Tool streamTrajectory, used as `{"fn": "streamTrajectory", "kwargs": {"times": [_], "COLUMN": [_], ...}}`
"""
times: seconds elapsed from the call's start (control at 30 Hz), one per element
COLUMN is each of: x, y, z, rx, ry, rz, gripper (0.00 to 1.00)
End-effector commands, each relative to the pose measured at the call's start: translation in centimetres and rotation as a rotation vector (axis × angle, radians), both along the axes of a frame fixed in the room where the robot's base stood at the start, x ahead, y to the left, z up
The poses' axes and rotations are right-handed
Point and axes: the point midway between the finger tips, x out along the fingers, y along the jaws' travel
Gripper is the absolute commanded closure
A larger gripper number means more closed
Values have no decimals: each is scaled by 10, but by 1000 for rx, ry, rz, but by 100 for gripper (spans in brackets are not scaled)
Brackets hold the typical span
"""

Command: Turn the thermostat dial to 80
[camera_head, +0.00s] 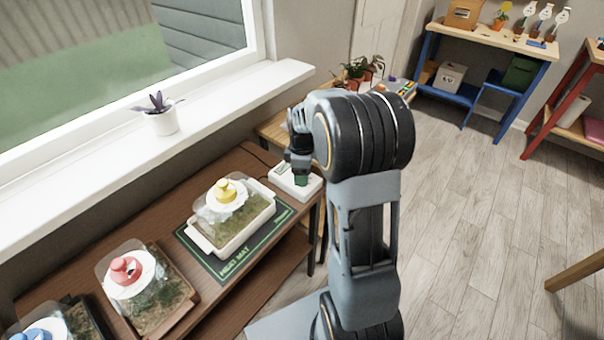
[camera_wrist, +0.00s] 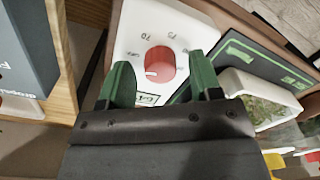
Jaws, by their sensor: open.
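The thermostat is a white box (camera_head: 283,181) at the far right end of the brown shelf in the head view. In the wrist view the white box (camera_wrist: 130,40) carries a red round dial (camera_wrist: 160,58) with a small white mark on its lower left. A small display (camera_wrist: 145,99) is partly covered and hard to read. My gripper (camera_wrist: 162,68) is open, its green fingers to either side of the dial; I cannot tell whether they touch it. In the head view my gripper (camera_head: 301,178) is over the box.
A green-edged heat mat (camera_head: 222,264) bears a lidded tray (camera_head: 238,228) with a yellow knob, beside the thermostat. Red-knobbed (camera_head: 148,290) and blue-knobbed (camera_head: 40,330) lidded trays stand nearer. A wooden piece (camera_wrist: 62,50) rises close left in the wrist view. A potted plant (camera_head: 161,120) stands on the windowsill.

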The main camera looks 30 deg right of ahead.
Motion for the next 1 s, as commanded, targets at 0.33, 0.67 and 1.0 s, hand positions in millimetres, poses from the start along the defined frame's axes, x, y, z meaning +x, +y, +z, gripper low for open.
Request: {"fn": "streamTrajectory", "kwargs": {"times": [0.33, 0.67, 1.0], "x": [0, 0, 0], "y": [0, 0, 0], "z": [-2, -2, -1], "rx": [0, 0, 0], "ry": [0, 0, 0], "rz": [0, 0, -10], "gripper": [43, 74, 91]}}
